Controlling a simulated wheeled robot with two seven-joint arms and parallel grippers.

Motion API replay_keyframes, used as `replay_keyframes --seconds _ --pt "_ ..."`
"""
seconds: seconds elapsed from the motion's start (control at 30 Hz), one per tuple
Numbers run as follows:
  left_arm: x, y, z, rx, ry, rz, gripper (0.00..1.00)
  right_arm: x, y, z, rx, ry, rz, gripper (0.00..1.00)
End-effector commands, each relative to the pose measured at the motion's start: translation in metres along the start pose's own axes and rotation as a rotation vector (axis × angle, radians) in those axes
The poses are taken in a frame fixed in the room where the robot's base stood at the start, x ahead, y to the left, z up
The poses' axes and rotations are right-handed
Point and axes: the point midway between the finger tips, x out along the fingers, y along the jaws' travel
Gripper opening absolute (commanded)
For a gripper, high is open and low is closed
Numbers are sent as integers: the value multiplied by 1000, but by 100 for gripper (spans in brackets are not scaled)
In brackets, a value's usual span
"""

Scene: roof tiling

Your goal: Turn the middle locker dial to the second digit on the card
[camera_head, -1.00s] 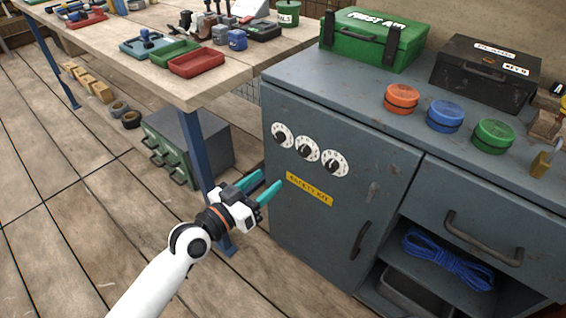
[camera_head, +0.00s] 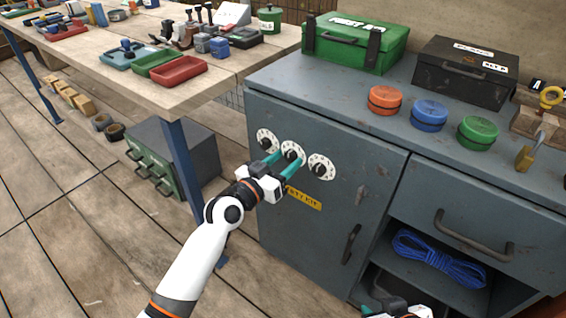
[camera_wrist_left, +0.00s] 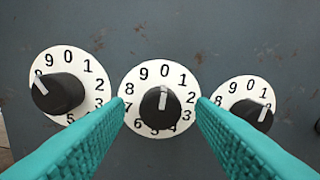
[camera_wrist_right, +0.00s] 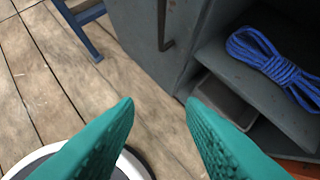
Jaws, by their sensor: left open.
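The middle dial (camera_head: 291,153) is on the grey locker door, white with a black knob. In the left wrist view the middle dial (camera_wrist_left: 163,127) has its knob's white mark pointing up, near 0. The left dial (camera_wrist_left: 97,58) and right dial (camera_wrist_left: 235,87) flank it. My left gripper (camera_head: 284,161) is open, its teal fingers on either side of the middle knob; I cannot tell whether they touch it. My right gripper (camera_wrist_right: 160,105) is open and empty, low before the locker. I cannot make out a card with readable digits.
A yellow label (camera_head: 304,200) is below the dials, and a door handle (camera_head: 351,244) is lower right. Blue rope (camera_head: 440,260) lies on an open shelf. A workbench (camera_head: 120,88) stands at left. Orange (camera_head: 385,99), blue (camera_head: 429,114) and green (camera_head: 478,132) tins stand on top.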

Motion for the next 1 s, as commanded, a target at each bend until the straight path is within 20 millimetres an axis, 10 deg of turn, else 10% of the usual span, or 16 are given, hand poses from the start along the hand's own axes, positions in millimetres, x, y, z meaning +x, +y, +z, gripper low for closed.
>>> replay_keyframes --seconds 0.37,1.0 --pt "0 0 0 0 0 0 5 0 0 0 0 0 0 36" --pt "-1 0 0 -270 -9 -1 5 -9 -4 -27 5 146 -8 36"
